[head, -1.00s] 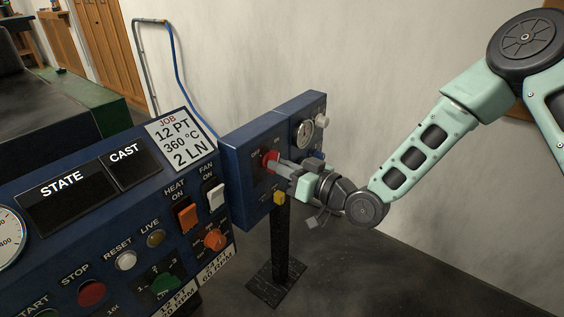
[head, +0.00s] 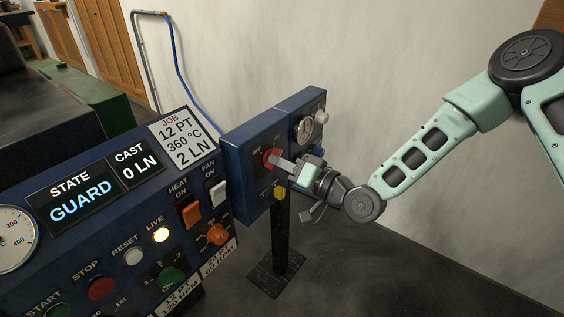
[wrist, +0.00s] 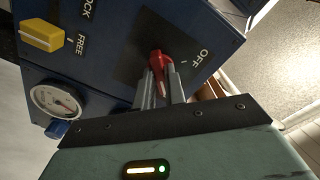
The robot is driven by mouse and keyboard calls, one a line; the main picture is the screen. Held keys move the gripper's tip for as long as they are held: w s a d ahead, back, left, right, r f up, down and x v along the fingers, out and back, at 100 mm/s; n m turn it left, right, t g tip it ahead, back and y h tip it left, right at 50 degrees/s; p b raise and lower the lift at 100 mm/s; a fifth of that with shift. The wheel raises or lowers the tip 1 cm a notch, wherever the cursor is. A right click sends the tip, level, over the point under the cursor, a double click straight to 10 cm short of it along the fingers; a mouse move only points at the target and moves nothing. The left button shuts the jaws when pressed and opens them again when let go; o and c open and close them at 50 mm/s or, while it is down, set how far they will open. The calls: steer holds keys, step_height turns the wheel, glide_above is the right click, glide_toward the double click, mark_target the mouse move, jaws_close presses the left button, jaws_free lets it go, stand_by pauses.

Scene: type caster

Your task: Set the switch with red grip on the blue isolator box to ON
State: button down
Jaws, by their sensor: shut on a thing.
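The blue isolator box (head: 250,150) stands on a dark post beside the control panel. Its switch with red grip (head: 271,157) is on the front face, and it also shows in the wrist view (wrist: 158,62). My gripper (head: 284,164) is shut on the red grip, with its fingers on either side of it in the wrist view (wrist: 160,88). The OFF label (wrist: 200,58) lies to the right of the grip there, and the grip is turned away from it. An ON label is not readable. The panel's LIVE lamp (head: 161,235) is lit.
A yellow knob (wrist: 42,37) marked FREE and LOCK sits on the same box. A gauge (head: 305,128) is on the adjoining box. The state display (head: 80,204) reads GUARD and the cast display (head: 138,166) 0 LN. Floor right of the post is clear.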

steer(key=shift+f, duration=0.1)
steer(key=c, duration=1.5)
jaws_free()
steer(key=shift+o, duration=0.2)
steer(key=shift+d, duration=0.1)
steer(key=p+v, duration=0.1)
steer(key=v, duration=1.6)
steer(key=shift+s, duration=0.2)
